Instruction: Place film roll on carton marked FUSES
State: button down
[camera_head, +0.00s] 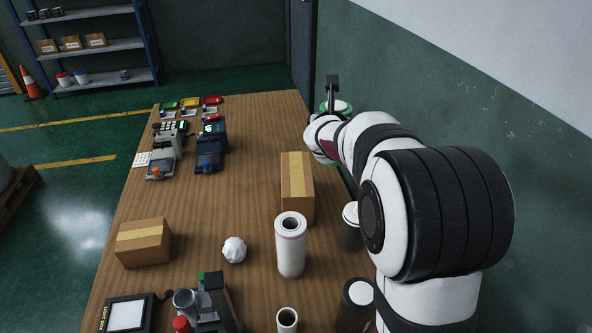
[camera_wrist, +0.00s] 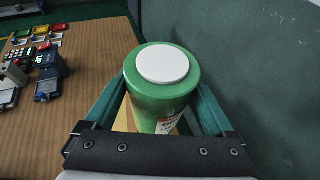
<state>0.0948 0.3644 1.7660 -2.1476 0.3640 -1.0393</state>
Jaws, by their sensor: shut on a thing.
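My gripper (camera_wrist: 160,105) is shut on a green canister (camera_wrist: 160,97) with a white lid, its teal fingers on either side. In the head view the canister (camera_head: 337,106) shows partly behind my wrist, at the table's far right edge. A white film roll (camera_head: 290,246) with a hollow core stands upright on the table, apart from my gripper. A second hollow roll (camera_head: 287,319) is cut off at the bottom edge. A taped brown carton (camera_head: 297,187) stands behind the film roll and another carton (camera_head: 143,243) lies at the left. I cannot read FUSES on either.
Dark canisters with white lids (camera_head: 351,226) stand at the right beside my arm. A crumpled white ball (camera_head: 234,250) lies left of the film roll. Card terminals (camera_head: 210,145) and coloured trays stand at the far left. The wall is close on the right. The table's middle is clear.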

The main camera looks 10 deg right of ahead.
jog(key=w+a+f, duration=0.6)
jog(key=a+f, duration=0.3)
jog(key=f, duration=0.2)
jog(key=shift+a, duration=0.35)
jog(key=shift+w, duration=0.1)
